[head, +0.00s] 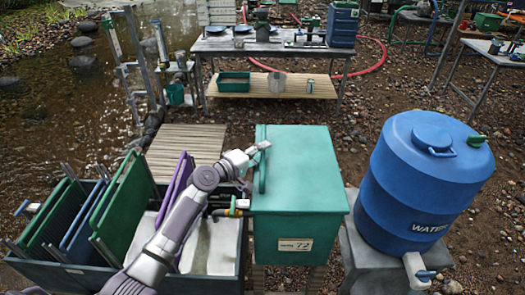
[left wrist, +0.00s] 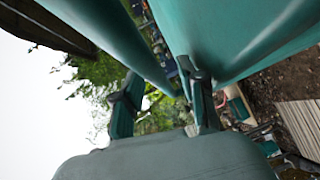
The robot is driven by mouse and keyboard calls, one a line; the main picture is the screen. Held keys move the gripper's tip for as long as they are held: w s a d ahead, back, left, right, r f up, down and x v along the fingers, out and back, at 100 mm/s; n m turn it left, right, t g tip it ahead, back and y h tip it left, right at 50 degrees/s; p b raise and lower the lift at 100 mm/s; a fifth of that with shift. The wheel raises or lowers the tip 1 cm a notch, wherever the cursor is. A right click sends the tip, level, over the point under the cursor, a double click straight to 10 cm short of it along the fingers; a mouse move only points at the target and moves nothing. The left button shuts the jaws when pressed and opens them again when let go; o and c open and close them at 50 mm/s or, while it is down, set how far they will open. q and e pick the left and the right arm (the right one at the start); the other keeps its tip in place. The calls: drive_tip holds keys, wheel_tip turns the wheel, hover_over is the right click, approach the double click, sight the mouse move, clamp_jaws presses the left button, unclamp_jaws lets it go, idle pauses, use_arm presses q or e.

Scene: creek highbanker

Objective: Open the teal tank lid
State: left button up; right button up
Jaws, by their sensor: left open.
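The teal tank (head: 275,228) stands in the middle of the head view, with a label reading 72 on its front. Its flat teal lid (head: 305,165) lies shut on top. A teal bar handle (head: 262,177) runs along the lid's left side. My left gripper (head: 259,149) is at the far end of this handle. In the left wrist view my left gripper (left wrist: 163,98) is open, with a teal bar, likely the handle (left wrist: 118,42), reaching between its fingers. I cannot tell whether they touch. The right gripper is out of view.
A blue water barrel (head: 425,185) stands close to the tank's right. A dark trough (head: 85,278) with green, blue and purple panels is on the left, under my left arm. A workbench (head: 270,47) stands behind, with gravel ground between.

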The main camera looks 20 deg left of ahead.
use_arm(q)
drive_tip(key=shift+w+d, duration=0.2)
drive_tip(key=shift+w, duration=0.05)
clamp_jaws()
idle(0.3)
